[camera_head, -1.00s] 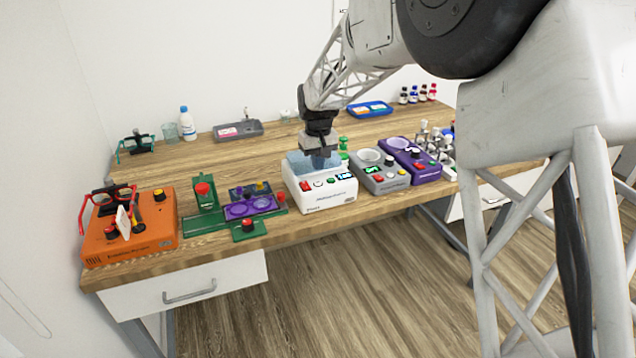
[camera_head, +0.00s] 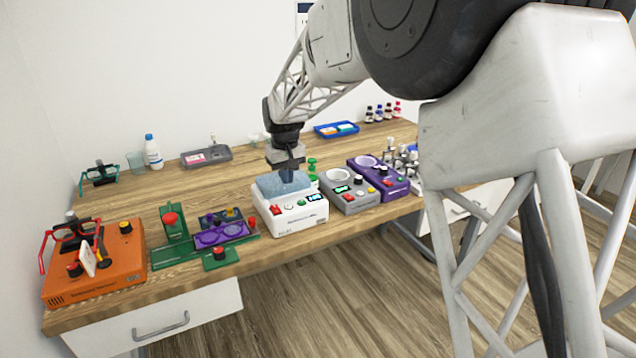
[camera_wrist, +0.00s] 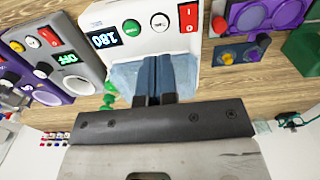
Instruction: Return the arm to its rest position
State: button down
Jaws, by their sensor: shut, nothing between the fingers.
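My gripper (camera_head: 290,176) points down over the white device with a blue, see-through basin (camera_head: 270,186) in its top. The fingers are together and empty. In the wrist view my gripper (camera_wrist: 155,70) shows its two dark blue fingers side by side, in front of the basin (camera_wrist: 124,78). Whether the fingertips are inside the basin or just above it, I cannot tell. My arm reaches in from the upper right of the head view.
Left of the white device are a green-and-purple fixture (camera_head: 222,234) and an orange unit (camera_head: 115,268) with glasses on it. Close on its right are a grey unit (camera_head: 352,200) and a purple unit (camera_head: 383,187). A grey tray (camera_head: 207,157) and a blue tray (camera_head: 337,130) lie behind.

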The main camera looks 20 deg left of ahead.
jog(key=s+d+r+m, duration=0.1)
jog(key=s+d+r, duration=0.3)
jog(key=d, duration=0.7)
jog(key=s+d+r+m+t, duration=0.1)
jog(key=s+d+r+m, duration=0.3)
jog(key=d, duration=0.7)
jog(key=s+d+r+n, duration=0.1)
jog(key=s+d+r, duration=0.3)
jog(key=d, duration=0.6)
jog(key=s+d+f+m, duration=0.2)
jog(key=s+d, duration=0.8)
jog(key=s, duration=0.4)
jog(key=s+d+f+m+t, duration=0.1)
jog(key=s+d+f+m, duration=0.2)
jog(key=s+d, duration=0.6)
jog(key=s, duration=0.4)
jog(key=shift+s+d+f+t, duration=0.25)
jog(key=shift+s+d+t, duration=0.05)
jog(key=shift+s+d, duration=0.1)
jog(key=shift+w, duration=0.1)
